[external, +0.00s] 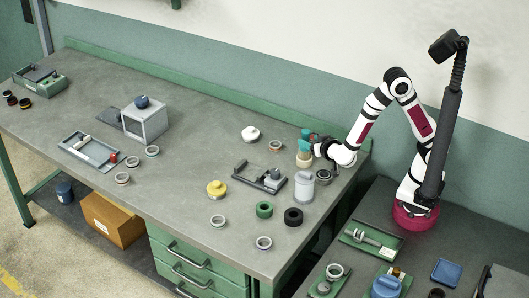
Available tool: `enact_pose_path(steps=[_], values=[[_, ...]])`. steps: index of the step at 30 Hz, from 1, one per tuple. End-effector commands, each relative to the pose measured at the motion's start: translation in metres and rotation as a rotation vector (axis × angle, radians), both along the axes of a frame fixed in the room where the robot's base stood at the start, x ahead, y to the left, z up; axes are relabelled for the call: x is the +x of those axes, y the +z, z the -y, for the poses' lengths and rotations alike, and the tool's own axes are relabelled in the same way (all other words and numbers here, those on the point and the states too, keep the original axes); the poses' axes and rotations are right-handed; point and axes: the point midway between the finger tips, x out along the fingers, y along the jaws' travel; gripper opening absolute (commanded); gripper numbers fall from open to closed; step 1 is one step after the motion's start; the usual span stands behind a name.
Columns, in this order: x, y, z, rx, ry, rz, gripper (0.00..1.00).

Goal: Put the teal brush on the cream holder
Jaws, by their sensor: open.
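The teal brush (304,146) is a small teal shape at the right part of the grey bench. It appears upright, directly above the cream holder (303,160), and seems to rest on it, though contact is too small to be sure. My gripper (309,139) is open, close beside the teal brush at its upper right. Its fingers overlap the brush in this view, so I cannot tell whether they touch it or surround it.
A grey-white canister (301,187) stands just in front of the holder. A white knobbed piece (250,134) and a ring (275,146) lie to the left. A grey fixture (260,178), yellow piece (216,189), green ring (264,209) and black ring (293,217) sit nearer the front.

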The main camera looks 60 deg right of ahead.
Motion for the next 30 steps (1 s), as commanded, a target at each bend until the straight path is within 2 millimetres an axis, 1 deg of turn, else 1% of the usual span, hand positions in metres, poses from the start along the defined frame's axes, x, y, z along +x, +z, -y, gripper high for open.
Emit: enact_pose_path(steps=[1, 3, 6, 8, 9, 10, 11, 12, 13, 14, 15, 16, 17, 18, 19, 21, 24, 25, 27, 30], values=[[-0.009, 0.005, -0.007, 0.002, 0.004, 0.002, 0.64], [-0.019, 0.010, -0.014, 0.001, 0.005, 0.002, 0.64], [-0.029, 0.015, -0.020, 0.001, 0.003, 0.001, 0.64], [-0.034, 0.018, -0.018, -0.003, -0.010, -0.005, 0.64], [-0.038, 0.021, -0.007, -0.016, -0.044, -0.031, 0.64], [-0.045, 0.025, 0.009, -0.030, -0.091, -0.067, 0.64], [-0.055, 0.029, 0.031, -0.048, -0.153, -0.127, 0.64], [-0.077, 0.034, 0.065, -0.059, -0.255, -0.243, 0.64], [-0.100, 0.036, 0.090, -0.051, -0.328, -0.359, 0.64], [-0.126, 0.036, 0.109, -0.020, -0.386, -0.487, 0.64], [-0.163, 0.033, 0.124, 0.052, -0.425, -0.658, 0.64], [-0.189, 0.031, 0.127, 0.126, -0.425, -0.776, 0.64], [-0.211, 0.028, 0.124, 0.212, -0.401, -0.877, 0.64], [-0.235, 0.026, 0.114, 0.332, -0.336, -0.978, 0.64], [-0.247, 0.026, 0.103, 0.421, -0.272, -1.028, 0.64], [-0.263, 0.028, 0.077, 0.587, -0.104, -1.072, 0.64], [-0.268, 0.035, 0.050, 0.714, 0.084, -1.049, 0.64], [-0.268, 0.037, 0.045, 0.731, 0.120, -1.041, 0.64], [-0.268, 0.039, 0.039, 0.751, 0.164, -1.029, 0.64], [-0.268, 0.039, 0.038, 0.752, 0.172, -1.031, 0.64]])
